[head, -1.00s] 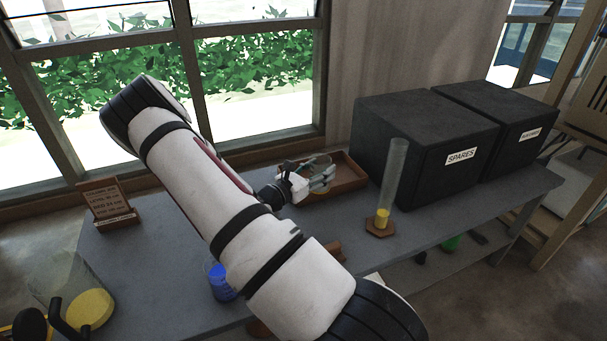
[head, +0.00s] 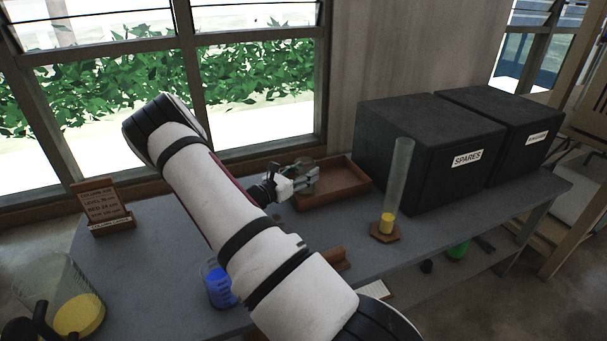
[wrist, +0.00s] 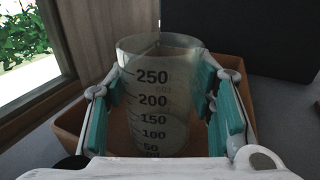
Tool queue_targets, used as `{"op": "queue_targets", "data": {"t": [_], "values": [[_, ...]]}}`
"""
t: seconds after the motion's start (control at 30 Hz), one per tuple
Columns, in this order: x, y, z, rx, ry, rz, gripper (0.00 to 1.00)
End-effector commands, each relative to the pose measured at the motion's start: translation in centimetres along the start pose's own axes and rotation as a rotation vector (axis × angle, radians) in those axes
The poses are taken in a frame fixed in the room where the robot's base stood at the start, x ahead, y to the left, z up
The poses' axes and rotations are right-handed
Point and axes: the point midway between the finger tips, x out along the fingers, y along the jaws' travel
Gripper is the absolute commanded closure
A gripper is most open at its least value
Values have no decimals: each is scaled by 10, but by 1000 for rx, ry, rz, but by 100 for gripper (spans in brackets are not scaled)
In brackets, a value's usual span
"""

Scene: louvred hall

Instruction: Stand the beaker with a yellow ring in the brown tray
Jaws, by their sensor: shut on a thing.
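A clear beaker (wrist: 155,95) with dark graduation marks fills the middle of the wrist view, upright, between the teal pads of my gripper (wrist: 162,105). I cannot make out a yellow ring on it; its base is hidden behind my gripper. In the head view my gripper (head: 299,182) is shut on this beaker at the left end of the brown tray (head: 345,190). The tray's walls (wrist: 72,118) also show on both sides of the beaker in the wrist view. I cannot tell whether the beaker's base touches the tray floor.
A tall cylinder (head: 398,180) with yellow contents stands right of the tray, before black boxes (head: 430,140). A beaker with blue liquid (head: 218,287) stands beside my arm. A small sign (head: 100,203) stands at the left. The tray's right part looks empty.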

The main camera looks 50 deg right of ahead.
Motion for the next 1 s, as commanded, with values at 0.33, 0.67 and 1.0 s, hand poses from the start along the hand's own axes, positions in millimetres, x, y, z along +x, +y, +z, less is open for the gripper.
{"op": "queue_targets", "data": {"t": [0.33,0.67,1.0], "values": [[0,0,-3,0,0,0,30],[0,0,2,1,0,0,30],[-59,1,2,-2,2,5,30]]}}
